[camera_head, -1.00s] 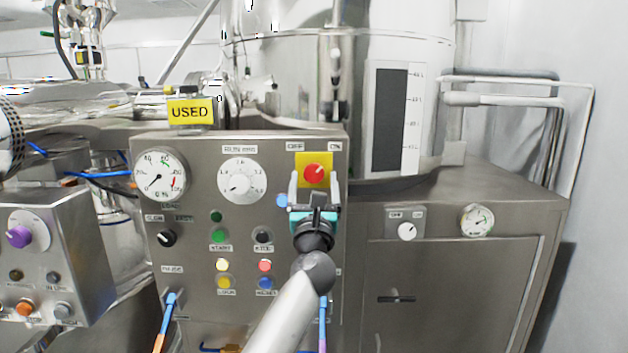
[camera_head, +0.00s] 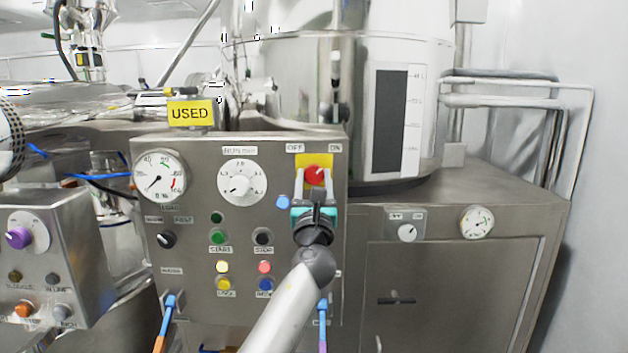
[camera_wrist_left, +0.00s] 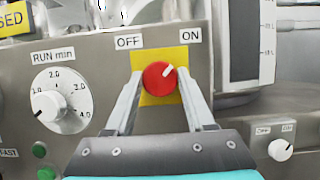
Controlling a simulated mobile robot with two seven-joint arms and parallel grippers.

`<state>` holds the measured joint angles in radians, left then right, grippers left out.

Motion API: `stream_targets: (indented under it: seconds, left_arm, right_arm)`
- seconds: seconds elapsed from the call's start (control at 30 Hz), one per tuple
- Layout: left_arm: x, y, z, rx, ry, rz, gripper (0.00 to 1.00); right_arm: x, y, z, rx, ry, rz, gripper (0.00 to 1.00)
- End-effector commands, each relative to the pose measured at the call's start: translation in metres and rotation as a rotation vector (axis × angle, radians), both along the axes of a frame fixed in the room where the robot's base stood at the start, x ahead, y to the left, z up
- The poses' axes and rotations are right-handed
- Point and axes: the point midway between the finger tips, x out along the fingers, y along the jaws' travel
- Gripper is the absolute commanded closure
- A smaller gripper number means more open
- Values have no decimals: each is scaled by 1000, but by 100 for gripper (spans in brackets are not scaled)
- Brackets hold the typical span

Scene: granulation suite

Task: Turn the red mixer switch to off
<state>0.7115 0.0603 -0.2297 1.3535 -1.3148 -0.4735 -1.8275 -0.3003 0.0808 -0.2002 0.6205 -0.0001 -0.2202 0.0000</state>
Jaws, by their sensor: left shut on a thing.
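The red mixer switch (camera_head: 315,176) is a round red knob on a yellow plate (camera_head: 301,160), high on the right of the steel control panel. It also shows in the left wrist view (camera_wrist_left: 158,79). OFF is printed at its upper left and ON at its upper right. Its white mark points up and right, toward ON. My left gripper (camera_head: 314,173) reaches up from below, with one finger on each side of the knob. It is shut on the knob. My right gripper is not in view.
A white RUN min dial (camera_head: 242,182) is left of the switch. Below it are several push buttons, including a green one (camera_head: 218,236). A round gauge (camera_head: 159,177) is at the panel's upper left. A smaller white knob (camera_head: 407,233) is on the cabinet at right.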

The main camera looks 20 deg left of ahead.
Motion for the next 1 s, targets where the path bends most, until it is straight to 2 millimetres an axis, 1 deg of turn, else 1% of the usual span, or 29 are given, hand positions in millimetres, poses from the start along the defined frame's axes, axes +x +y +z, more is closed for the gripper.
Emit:
stream_targets:
  seconds: [0.03, 0.2, 0.3, 0.47, 0.67, 0.87, 1.0]
  left_arm:
    - [0, 0, 0, 0, 0, 0, 72]
    - [0, 0, 0, 1, 0, 0, 91]
    - [0, 0, 0, 1, 0, 0, 100]
    - [0, 0, -1, -6, -2, 0, 100]
    - [0, -1, -1, -62, -18, -1, 100]
    - [0, -2, -2, -187, -55, -2, 100]
    - [1, -3, -2, -309, -89, -1, 100]
  right_arm:
    - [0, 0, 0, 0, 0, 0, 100]
    - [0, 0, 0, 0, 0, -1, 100]
    - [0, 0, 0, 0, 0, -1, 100]
    - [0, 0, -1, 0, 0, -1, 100]
    - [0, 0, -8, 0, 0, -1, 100]
    - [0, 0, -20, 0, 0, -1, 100]
    - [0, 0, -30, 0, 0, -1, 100]
